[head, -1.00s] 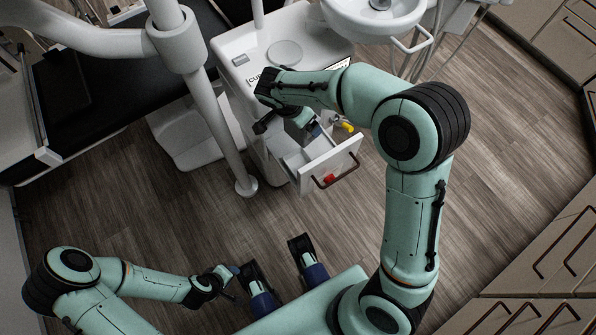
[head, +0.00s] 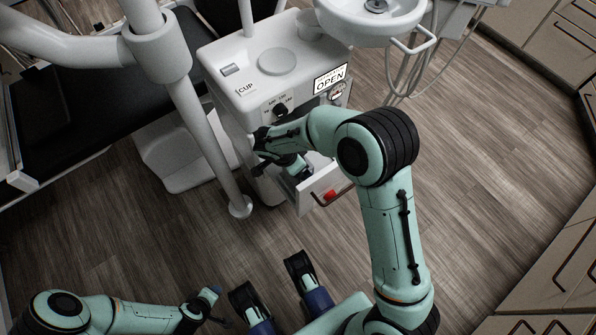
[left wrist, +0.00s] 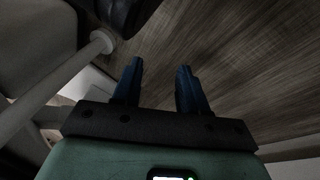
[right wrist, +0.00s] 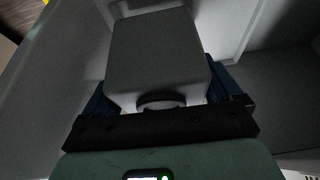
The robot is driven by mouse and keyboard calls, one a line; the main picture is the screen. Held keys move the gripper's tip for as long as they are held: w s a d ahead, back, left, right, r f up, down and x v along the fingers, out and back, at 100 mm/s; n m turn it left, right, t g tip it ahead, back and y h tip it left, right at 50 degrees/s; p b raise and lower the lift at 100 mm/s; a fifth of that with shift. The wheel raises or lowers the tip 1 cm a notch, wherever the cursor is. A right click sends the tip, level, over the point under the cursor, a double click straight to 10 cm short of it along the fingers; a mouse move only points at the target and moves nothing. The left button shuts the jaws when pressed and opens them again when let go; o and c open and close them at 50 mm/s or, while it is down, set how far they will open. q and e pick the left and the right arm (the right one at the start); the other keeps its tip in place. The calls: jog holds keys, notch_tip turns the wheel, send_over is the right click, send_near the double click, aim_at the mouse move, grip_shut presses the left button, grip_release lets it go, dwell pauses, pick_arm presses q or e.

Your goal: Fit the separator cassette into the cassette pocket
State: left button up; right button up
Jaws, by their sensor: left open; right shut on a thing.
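The separator cassette, a grey box-like block with a round neck (right wrist: 155,50), is between the blue fingers of my right gripper (right wrist: 165,95), which is shut on it. In the head view my right gripper (head: 292,170) reaches down at the pulled-out white drawer (head: 318,190) of the dental unit; my arm hides much of the drawer. In the right wrist view pale walls stand around the cassette. I cannot make out the cassette pocket or whether the cassette touches it. My left gripper (left wrist: 157,85) is open and empty above the wood floor, away from the unit.
The white dental unit (head: 262,75) carries CUP and OPEN labels, a dial and a gauge (head: 338,92). The drawer front has a red part (head: 330,195) and a dark handle. A white pole (head: 210,140) stands left of the unit. The floor at right is clear.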

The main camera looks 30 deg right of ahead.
notch_tip(320, 180, down, 4)
jog(key=shift+f+b, duration=0.25)
jog(key=shift+b, duration=0.35)
pick_arm(q)
jog(key=shift+s+a+f+g, duration=0.15)
jog(key=shift+s+f+g, duration=0.25)
jog(key=shift+s+f, duration=0.7)
pick_arm(e)
jog(key=o, duration=0.8)
jog(key=p+v, duration=0.1)
jog(key=v, duration=0.5)
jog(key=shift+r+p, duration=0.25)
jog(key=shift+p, duration=0.1)
pick_arm(q)
jog(key=shift+w+d+r+p, duration=0.1)
jog(key=shift+d+r+p, duration=0.15)
jog(key=shift+r, duration=0.45)
jog(key=shift+w+d+r+p, duration=0.15)
jog(key=shift+d+r, duration=0.15)
jog(key=shift+r, duration=0.4)
jog(key=shift+d+r+p, duration=0.2)
jog(key=shift+d+r, duration=0.05)
jog(key=shift+r, duration=0.45)
pick_arm(e)
jog(key=shift+v, duration=2.85)
jog(key=shift+a, duration=0.1)
